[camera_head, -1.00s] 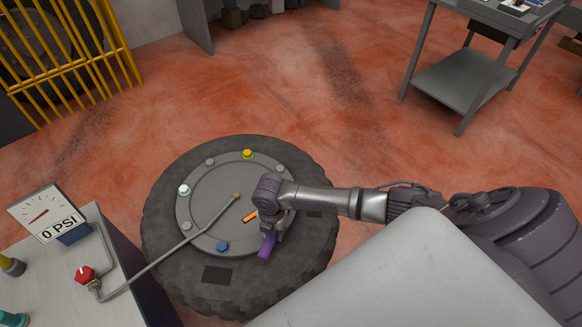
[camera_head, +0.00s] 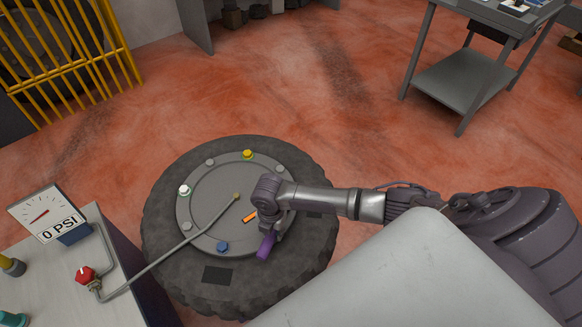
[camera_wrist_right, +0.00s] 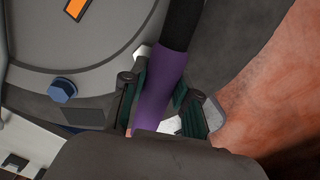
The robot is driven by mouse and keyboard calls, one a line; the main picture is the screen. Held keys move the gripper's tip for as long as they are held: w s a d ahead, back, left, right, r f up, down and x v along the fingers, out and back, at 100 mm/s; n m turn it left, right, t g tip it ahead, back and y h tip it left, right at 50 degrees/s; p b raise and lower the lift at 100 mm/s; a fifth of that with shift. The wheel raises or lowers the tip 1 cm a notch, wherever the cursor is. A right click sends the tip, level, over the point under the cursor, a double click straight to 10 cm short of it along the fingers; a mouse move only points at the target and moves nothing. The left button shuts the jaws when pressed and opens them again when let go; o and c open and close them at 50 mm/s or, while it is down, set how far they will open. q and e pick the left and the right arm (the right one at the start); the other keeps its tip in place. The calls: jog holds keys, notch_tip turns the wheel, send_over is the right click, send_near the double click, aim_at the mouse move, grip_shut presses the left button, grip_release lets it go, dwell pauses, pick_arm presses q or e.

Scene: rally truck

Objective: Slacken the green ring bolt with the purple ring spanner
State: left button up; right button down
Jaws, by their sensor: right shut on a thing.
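My right gripper (camera_head: 274,227) is over the right side of the wheel's hub. It is shut on the purple ring spanner (camera_head: 266,247), whose purple part sticks out toward the bottom of the head view. In the right wrist view the purple part of the spanner (camera_wrist_right: 163,85) lies between the fingers, with a black part running up and out of frame. A white bolt (camera_head: 184,189) with a greenish base sits on the left of the hub rim. Whether it is the green ring bolt I cannot tell. The spanner's ring end is hidden. My left gripper is not in view.
The tyre (camera_head: 165,240) lies flat on the red floor. A yellow bolt (camera_head: 247,154) and a blue bolt (camera_head: 223,246) stand on the hub rim. A grey pipe (camera_head: 165,255) crosses to the hub from a bench with a gauge (camera_head: 45,212) reading 0 PSI.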

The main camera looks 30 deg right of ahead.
jog(key=shift+w+a, duration=0.1)
jog(key=shift+w, duration=0.05)
jog(key=shift+p, duration=0.3)
dwell(0.4)
jog(key=shift+r+p, duration=1.1)
jog(key=shift+p, duration=0.7)
dwell(1.3)
jog(key=shift+r, duration=0.2)
jog(key=shift+r+p, duration=1.3)
jog(key=shift+p, duration=0.3)
notch_tip(320, 180, up, 4)
jog(key=p, duration=0.4)
